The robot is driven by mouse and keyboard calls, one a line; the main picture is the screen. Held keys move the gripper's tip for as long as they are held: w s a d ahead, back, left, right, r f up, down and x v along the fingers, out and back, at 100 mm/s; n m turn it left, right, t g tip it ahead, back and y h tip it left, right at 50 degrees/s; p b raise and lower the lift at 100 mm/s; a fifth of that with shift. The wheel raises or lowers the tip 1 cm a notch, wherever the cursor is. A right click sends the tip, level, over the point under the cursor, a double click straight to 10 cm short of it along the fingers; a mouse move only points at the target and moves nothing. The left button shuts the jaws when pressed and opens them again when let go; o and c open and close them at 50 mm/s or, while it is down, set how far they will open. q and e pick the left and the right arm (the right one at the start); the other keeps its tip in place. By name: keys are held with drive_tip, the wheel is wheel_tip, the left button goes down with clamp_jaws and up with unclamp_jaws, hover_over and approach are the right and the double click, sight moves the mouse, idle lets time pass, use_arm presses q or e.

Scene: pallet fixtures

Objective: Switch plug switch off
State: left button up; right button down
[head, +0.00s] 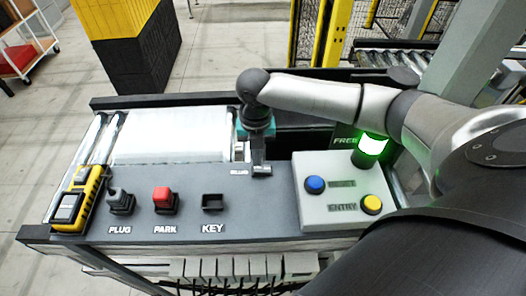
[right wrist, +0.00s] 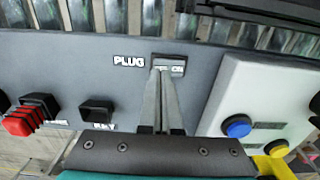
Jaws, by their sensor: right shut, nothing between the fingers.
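The plug switch (head: 262,170) is a small dark rocker on the grey panel, right of a small PLUG label. In the right wrist view the switch (right wrist: 172,61) shows an ON mark on its right half; its left half is partly hidden by my fingertips. My right gripper (head: 258,163) points down at the switch from above. In the right wrist view its two fingers (right wrist: 163,75) are together and empty, tips at the switch's left and middle part. I cannot tell whether they touch it. My left gripper is not in view.
Right of the switch, a light box has a blue RESET button (head: 315,184), yellow ENTRY button (head: 372,204) and lit green lamp (head: 371,146).

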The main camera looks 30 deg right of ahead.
sight(257, 168)
drive_tip(key=shift+f+b, duration=0.45)
drive_tip(key=shift+f, duration=0.5)
idle(0.7)
drive_tip(key=shift+r, duration=0.1)
wheel_tip(257, 168, up, 5)
drive_tip(key=p, duration=0.5)
drive_tip(key=shift+f, duration=0.2)
drive_tip(key=shift+r+p, duration=1.2)
drive_tip(key=shift+p, duration=0.05)
drive_tip(key=shift+f, duration=0.1)
